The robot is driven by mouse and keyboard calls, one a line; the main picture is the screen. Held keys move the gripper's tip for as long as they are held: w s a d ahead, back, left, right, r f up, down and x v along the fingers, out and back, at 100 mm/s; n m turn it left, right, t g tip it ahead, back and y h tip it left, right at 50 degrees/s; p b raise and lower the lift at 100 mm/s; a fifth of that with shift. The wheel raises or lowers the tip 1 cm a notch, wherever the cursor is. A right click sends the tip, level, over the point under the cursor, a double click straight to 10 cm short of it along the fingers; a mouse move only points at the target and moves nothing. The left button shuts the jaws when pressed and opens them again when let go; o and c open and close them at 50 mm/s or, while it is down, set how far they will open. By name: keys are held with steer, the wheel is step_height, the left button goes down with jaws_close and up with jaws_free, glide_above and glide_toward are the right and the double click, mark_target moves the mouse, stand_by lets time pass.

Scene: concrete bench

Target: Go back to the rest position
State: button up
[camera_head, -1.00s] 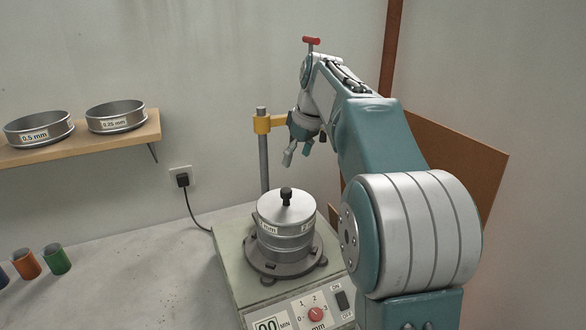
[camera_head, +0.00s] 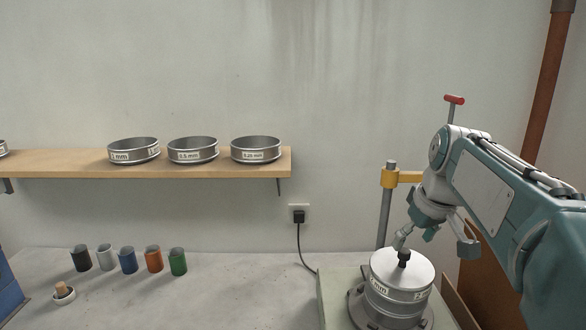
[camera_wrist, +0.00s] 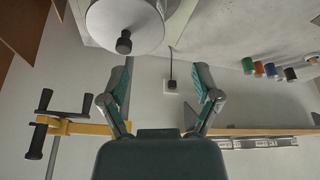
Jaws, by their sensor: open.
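My gripper (camera_head: 436,242) is open and empty, its two fingers spread apart. In the head view it is at the right, by the upper part of the sieve stack (camera_head: 398,292), one finger overlapping the picture near the black lid knob (camera_head: 404,257). I cannot tell whether it touches. The stack is round, silver and upright on the shaker. In the wrist view the spread fingers (camera_wrist: 165,85) frame bare wall, and the lid (camera_wrist: 105,25) with its knob (camera_wrist: 124,43) lies beyond them at the top.
A post (camera_head: 384,220) with a yellow clamp (camera_head: 403,177) stands behind the stack, close to my gripper. A wooden shelf (camera_head: 60,166) holds several sieves. The bench between cups and shaker is clear.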

steer(key=s+a+f+m, duration=0.1)
steer(key=s+a+f, duration=0.1)
steer(key=s+f, duration=0.2)
steer(key=s+a+f+m+t, duration=0.1)
steer(key=s+a+f, duration=0.2)
steer(key=s, duration=0.7)
steer(key=s+a+f+m, duration=0.1)
steer(key=s+a+f, duration=0.1)
steer(key=s+f, duration=0.3)
steer(key=shift+s+a+t+h, duration=0.15)
steer(key=shift+s+t+h, duration=0.25)
steer(key=shift+s, duration=0.5)
